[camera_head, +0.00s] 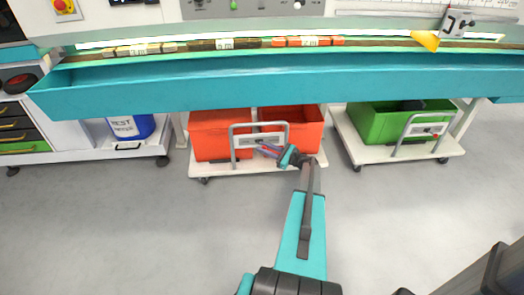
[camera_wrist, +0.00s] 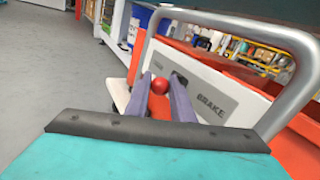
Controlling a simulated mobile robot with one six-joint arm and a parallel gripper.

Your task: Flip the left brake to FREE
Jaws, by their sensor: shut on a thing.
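The left brake is a white panel (camera_head: 247,143) on the grey handle frame of the cart with the orange-red crate. My gripper (camera_head: 266,150) is at this panel, reaching in from the right. In the wrist view my gripper (camera_wrist: 160,82) is shut on the red ball knob (camera_wrist: 160,86), with one finger on each side. The lever behind the knob and any FREE mark are hidden or too small to read.
The grey handle tube (camera_wrist: 245,25) arches close to my gripper. A second cart with a green crate (camera_head: 375,122) stands at the right, with its own brake panel. A teal bench trough (camera_head: 300,85) runs above.

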